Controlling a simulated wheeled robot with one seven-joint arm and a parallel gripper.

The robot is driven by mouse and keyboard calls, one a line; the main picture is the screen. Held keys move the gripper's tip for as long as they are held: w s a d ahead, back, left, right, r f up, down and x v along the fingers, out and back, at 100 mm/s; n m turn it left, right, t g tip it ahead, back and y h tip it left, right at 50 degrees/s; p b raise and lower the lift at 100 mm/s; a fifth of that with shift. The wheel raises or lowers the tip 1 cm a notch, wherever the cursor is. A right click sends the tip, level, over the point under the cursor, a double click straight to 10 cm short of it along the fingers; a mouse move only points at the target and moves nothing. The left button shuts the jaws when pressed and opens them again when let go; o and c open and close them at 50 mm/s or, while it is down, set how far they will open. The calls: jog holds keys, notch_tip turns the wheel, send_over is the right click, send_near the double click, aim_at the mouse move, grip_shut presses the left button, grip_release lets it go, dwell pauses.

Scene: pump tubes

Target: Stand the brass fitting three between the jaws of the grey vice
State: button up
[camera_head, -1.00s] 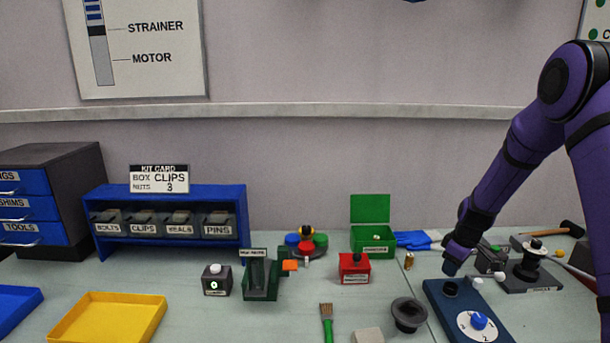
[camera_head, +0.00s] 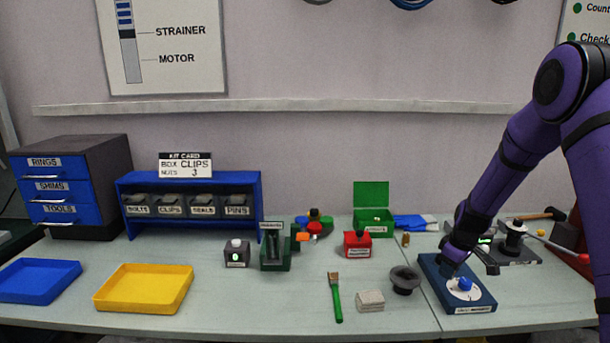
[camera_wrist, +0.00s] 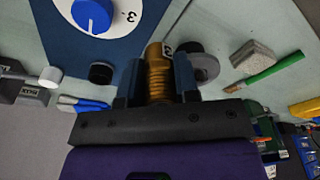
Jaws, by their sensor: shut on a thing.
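My gripper (camera_wrist: 156,85) is shut on a brass fitting (camera_wrist: 158,72), a ribbed cylinder with a small white number label that I cannot read surely. In the head view my gripper (camera_head: 450,268) is over the far left part of the blue dial panel; the held fitting is hidden there. Another small brass piece (camera_head: 406,240) stands on the table behind the dark funnel. A grey block with a white knob (camera_wrist: 25,88) at the left of the wrist view may be the grey vice; my arm partly covers that area in the head view. A dark green vice-like fixture (camera_head: 275,262) stands left of centre.
The blue panel (camera_head: 480,298) has a blue dial (camera_head: 465,284). A dark funnel (camera_head: 404,280), grey block (camera_head: 370,300) and green brush (camera_head: 337,303) lie left of it. A red box (camera_head: 357,244) and open green box (camera_head: 374,222) stand behind.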

jog(key=s+a+f+m, duration=0.2)
jog(key=a, duration=0.1)
jog(key=s+a+f+m, duration=0.2)
jog(key=a+m, duration=0.1)
jog(key=s+a+f+m+h, duration=0.1)
jog(key=s+a+f+m, duration=0.1)
jog(key=a, duration=0.2)
jog(key=shift+a+m+t, duration=0.1)
jog(key=shift+m+t, duration=0.2)
dwell(0.5)
